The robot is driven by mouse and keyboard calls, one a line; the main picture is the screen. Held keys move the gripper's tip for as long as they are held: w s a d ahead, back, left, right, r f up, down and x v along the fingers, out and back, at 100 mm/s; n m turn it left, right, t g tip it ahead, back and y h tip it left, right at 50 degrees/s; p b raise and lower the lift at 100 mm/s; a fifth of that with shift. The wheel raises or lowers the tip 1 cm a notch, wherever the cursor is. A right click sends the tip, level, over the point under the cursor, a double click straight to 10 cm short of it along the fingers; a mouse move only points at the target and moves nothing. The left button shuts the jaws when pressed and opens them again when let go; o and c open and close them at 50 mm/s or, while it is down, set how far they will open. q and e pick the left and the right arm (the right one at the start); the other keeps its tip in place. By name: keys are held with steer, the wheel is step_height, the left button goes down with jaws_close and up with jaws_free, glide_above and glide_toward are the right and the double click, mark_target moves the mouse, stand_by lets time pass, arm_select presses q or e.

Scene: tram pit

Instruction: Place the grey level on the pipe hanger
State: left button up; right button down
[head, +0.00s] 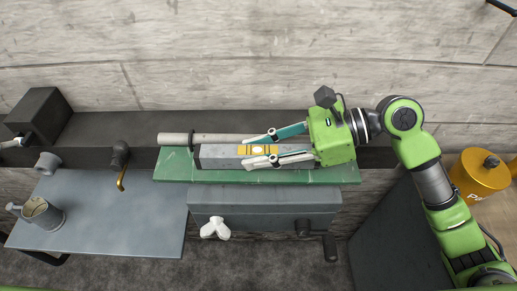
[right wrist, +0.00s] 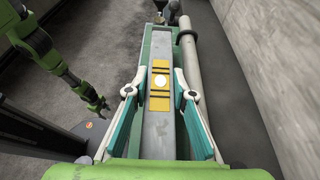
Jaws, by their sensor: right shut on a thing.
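The grey level (head: 222,152), a long bar with a yellow middle part, lies along or just above a green board (head: 300,176). My right gripper (head: 262,147) comes from the right, with one finger on each long side of the level, shut on it near the yellow part. The right wrist view shows the level (right wrist: 160,125) between the fingers. I cannot tell whether it touches the board. A pale pipe (head: 225,139) runs behind it; I cannot clearly pick out the pipe hanger. My left gripper (right wrist: 97,105) shows small and dark in the right wrist view, its fingers unclear.
A dark hook-shaped fitting (head: 120,157) with a yellow end is left of the board. A grey table (head: 125,215) with a mug (head: 43,214) is at the left. A white knob (head: 215,228) sits below the board. A yellow canister (head: 475,176) stands at right. A concrete wall rises behind.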

steer(key=shift+f, duration=0.4)
